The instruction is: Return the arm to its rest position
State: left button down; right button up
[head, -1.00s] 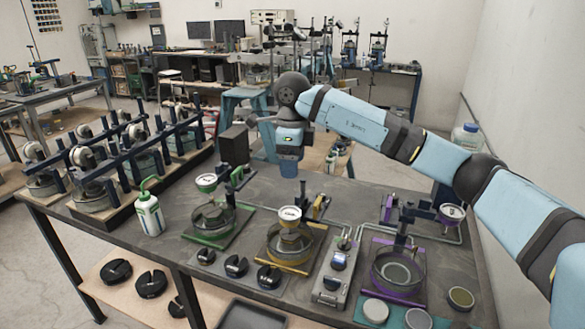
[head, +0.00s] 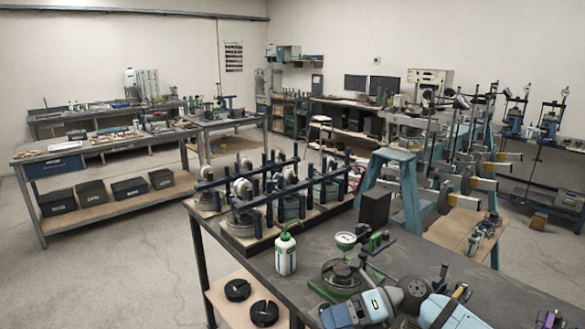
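My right arm comes in at the bottom right of the head view. Its blue wrist ends in my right gripper (head: 338,315), low in front of the green lever frame (head: 341,276) and over the bench's near side. I cannot make out its fingers or anything between them. The green frame has a white round dial on top, and the arm partly hides the bench beside it. My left gripper is not in view.
A white bottle with a green cap (head: 285,252) stands left of the green frame. A rack of several dark blue lever frames (head: 270,193) is behind it. A dark box (head: 375,208) stands at the bench's back edge. Open floor (head: 120,265) lies to the left.

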jog(key=s+d+f+n+t+h+p, duration=0.1)
jog(key=s+d+f+n+t+h, duration=0.3)
jog(key=s+f+n, duration=0.3)
jog(key=s+d+f+n+t+h+p, duration=0.2)
jog(key=s+f+n, duration=0.5)
jog(key=n, duration=0.7)
jog(key=s+d+f+n+t+h+p, duration=0.2)
jog(key=s+d+f+n+t+h, duration=0.3)
jog(key=n, duration=0.5)
notch_tip(320, 180, down, 3)
jog(key=s+t+h, duration=0.1)
jog(key=s+t, duration=0.1)
jog(key=s, duration=0.1)
jog(key=shift+d+f, duration=0.15)
jog(key=shift+d, duration=0.2)
